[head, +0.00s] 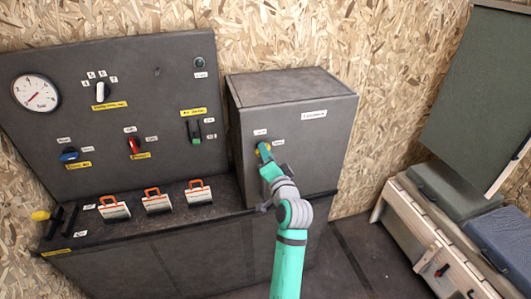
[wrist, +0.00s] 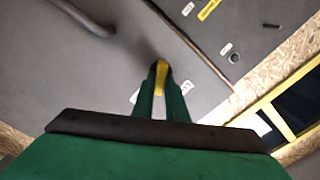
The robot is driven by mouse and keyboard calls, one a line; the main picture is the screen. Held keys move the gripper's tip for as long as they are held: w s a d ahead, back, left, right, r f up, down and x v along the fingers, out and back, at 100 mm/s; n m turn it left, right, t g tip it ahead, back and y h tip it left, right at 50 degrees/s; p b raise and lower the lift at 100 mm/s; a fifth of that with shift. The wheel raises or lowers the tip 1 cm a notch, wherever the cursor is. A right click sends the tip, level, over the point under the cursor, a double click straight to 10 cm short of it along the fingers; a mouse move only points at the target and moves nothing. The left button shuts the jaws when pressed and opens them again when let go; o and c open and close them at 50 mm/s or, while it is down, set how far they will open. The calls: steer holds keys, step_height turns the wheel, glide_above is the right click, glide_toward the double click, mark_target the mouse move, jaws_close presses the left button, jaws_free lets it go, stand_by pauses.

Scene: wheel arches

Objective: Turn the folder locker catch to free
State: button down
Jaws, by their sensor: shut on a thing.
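The folder locker (head: 312,112) is a dark grey box standing on the bench, with a white name label near its top right. Its catch (head: 259,146) is a small yellow handle on the front face, mostly covered by my gripper (head: 265,152) in the head view. In the wrist view the yellow catch (wrist: 161,76) sits between the two green fingers of my gripper (wrist: 161,88), which are shut on it. Two small white labels (head: 260,132) are above and to the right of the catch; their text is too small to read. The catch's exact angle is hard to tell.
A sloped panel (head: 105,115) left of the locker carries a gauge, knobs and a green-handled switch. Several orange-handled latches (head: 157,201) and a yellow-tipped lever (head: 40,215) are on the bench top. Cases (head: 440,225) stand at the right. Floor between is clear.

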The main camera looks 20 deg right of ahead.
steer(key=m, duration=0.6)
steer(key=shift+f, duration=0.25)
steer(key=shift+m, duration=0.3)
steer(key=c, duration=1.8)
jaws_free()
steer(key=shift+o, duration=0.2)
steer(key=s, duration=1.1)
steer(key=shift+w, duration=0.1)
